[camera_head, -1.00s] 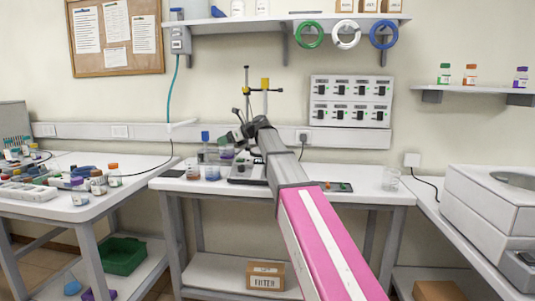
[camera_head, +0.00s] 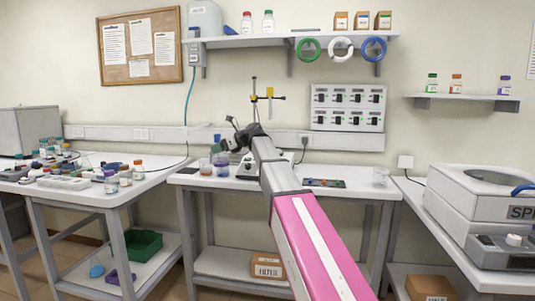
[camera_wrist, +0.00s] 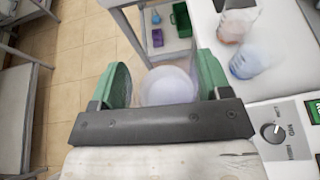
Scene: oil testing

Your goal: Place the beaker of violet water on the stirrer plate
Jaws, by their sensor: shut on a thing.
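My gripper (camera_wrist: 162,70) has green fingers, shut on either side of a round glass beaker (camera_wrist: 168,88) with a pale violet tint. The wrist view looks down on this beaker, and the gripper's dark bar hides its near part. A stirrer plate (camera_head: 250,172) stands on the middle table under my forearm, partly hidden by it. In the wrist view, its front with a round knob (camera_wrist: 272,132) shows at right, beside the held beaker. In the head view my gripper (camera_head: 222,150) is above the table's left part; the held beaker is hard to make out there.
A blue-liquid beaker (camera_head: 221,168) and an orange-tinted beaker (camera_wrist: 237,24) stand close to the gripper. A stand (camera_head: 254,100) rises behind the stirrer.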

